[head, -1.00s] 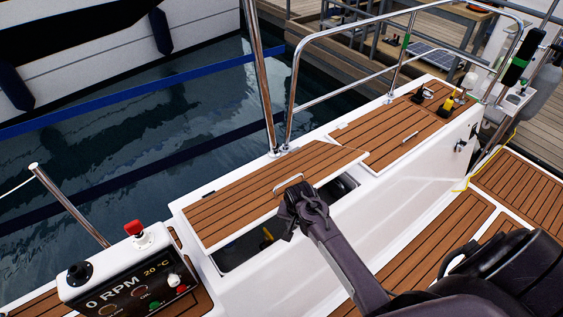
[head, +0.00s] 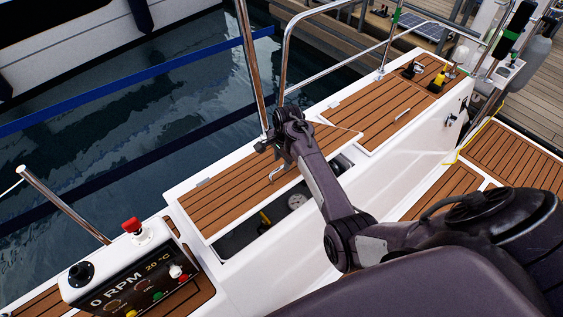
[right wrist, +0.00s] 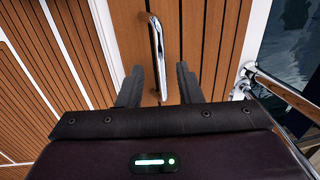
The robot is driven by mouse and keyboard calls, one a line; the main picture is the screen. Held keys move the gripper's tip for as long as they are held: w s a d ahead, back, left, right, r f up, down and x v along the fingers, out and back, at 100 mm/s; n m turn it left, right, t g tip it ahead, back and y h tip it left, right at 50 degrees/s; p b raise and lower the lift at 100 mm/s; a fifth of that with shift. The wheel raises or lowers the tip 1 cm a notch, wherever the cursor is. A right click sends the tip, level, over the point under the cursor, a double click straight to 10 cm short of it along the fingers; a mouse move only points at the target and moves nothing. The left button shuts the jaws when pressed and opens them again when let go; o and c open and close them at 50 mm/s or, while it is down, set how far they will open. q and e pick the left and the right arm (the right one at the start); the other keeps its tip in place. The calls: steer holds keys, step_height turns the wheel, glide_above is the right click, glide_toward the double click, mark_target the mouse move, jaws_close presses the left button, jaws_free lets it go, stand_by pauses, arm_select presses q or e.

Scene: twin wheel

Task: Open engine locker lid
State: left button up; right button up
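The engine locker lid (head: 240,195) is a teak-planked panel. It sits partly raised, with a dark opening (head: 242,238) showing along its front side. Its chrome handle (head: 278,173) is clear of my right gripper (head: 288,128) in the head view. That gripper is over the lid's upper right part, near the steel rail post. In the right wrist view my right gripper (right wrist: 160,82) has its fingers apart. A chrome handle (right wrist: 155,45) on teak shows beyond and between them, with no visible grip on it. My left gripper is not in view.
A control box (head: 125,280) with a red knob stands at lower left. A second teak panel (head: 375,115) lies to the right. Steel rails (head: 252,70) rise beside the lid. Inside the opening are a yellow item (head: 265,217) and a round white item (head: 296,201).

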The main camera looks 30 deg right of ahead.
steer(key=shift+w+f, duration=0.15)
steer(key=shift+f, duration=0.55)
steer(key=shift+w+f, duration=0.1)
steer(key=shift+f, duration=0.55)
jaws_close()
